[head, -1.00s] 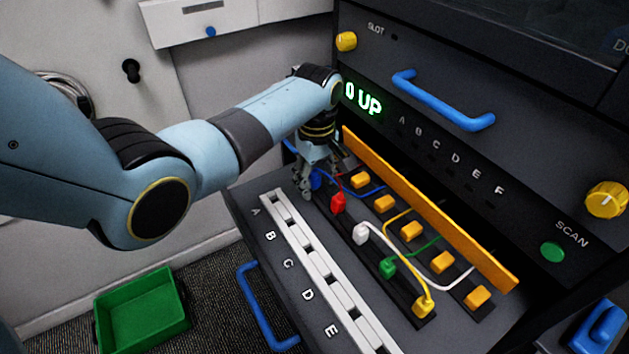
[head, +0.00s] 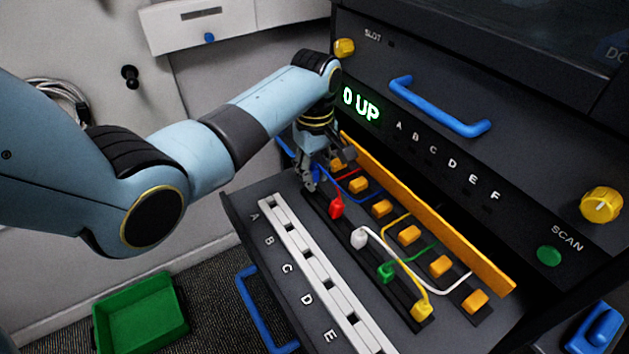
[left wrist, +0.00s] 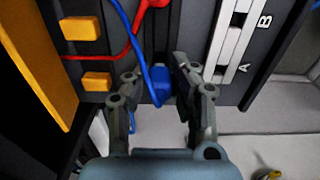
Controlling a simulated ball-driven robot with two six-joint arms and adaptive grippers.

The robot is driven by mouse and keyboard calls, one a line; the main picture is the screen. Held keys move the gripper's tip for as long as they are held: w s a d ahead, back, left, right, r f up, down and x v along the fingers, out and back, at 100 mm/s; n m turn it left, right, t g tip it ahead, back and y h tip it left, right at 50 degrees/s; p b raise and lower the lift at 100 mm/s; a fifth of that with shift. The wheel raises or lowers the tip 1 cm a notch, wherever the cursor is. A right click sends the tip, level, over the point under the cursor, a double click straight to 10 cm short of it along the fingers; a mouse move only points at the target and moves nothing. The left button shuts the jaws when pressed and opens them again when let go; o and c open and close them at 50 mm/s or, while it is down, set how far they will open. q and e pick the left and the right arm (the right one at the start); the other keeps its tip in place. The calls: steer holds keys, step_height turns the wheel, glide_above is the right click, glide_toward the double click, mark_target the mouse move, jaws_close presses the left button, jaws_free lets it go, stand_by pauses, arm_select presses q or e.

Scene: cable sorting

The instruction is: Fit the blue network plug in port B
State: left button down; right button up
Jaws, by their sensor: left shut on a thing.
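The blue network plug (left wrist: 160,92) sits between the fingers of my left gripper (left wrist: 157,90) in the left wrist view, with its blue cable running up from it. My left gripper is shut on it. In the head view the left gripper (head: 314,172) is over the far end of the dark plug rail, near the red plug (head: 337,207), and mostly hides the blue plug. The white port strip (head: 287,232), lettered A to E, lies to the gripper's near side. It also shows in the left wrist view (left wrist: 232,40). My right gripper is not in view.
White (head: 358,238), green (head: 386,271) and yellow (head: 421,309) plugs stand along the rail with their cables crossing. Orange blocks (head: 410,235) and an orange wall (head: 440,216) line the far side. A green bin (head: 140,315) is on the floor.

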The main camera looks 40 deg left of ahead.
mark_target(315, 170)
arm_select(q)
step_height(315, 170, up, 6)
steer(key=shift+r, duration=0.15)
steer(key=shift+r+p, duration=0.35)
steer(key=shift+p, duration=0.05)
steer(key=shift+r+p, duration=1.65)
steer(key=shift+p, duration=0.75)
steer(key=shift+f, duration=0.1)
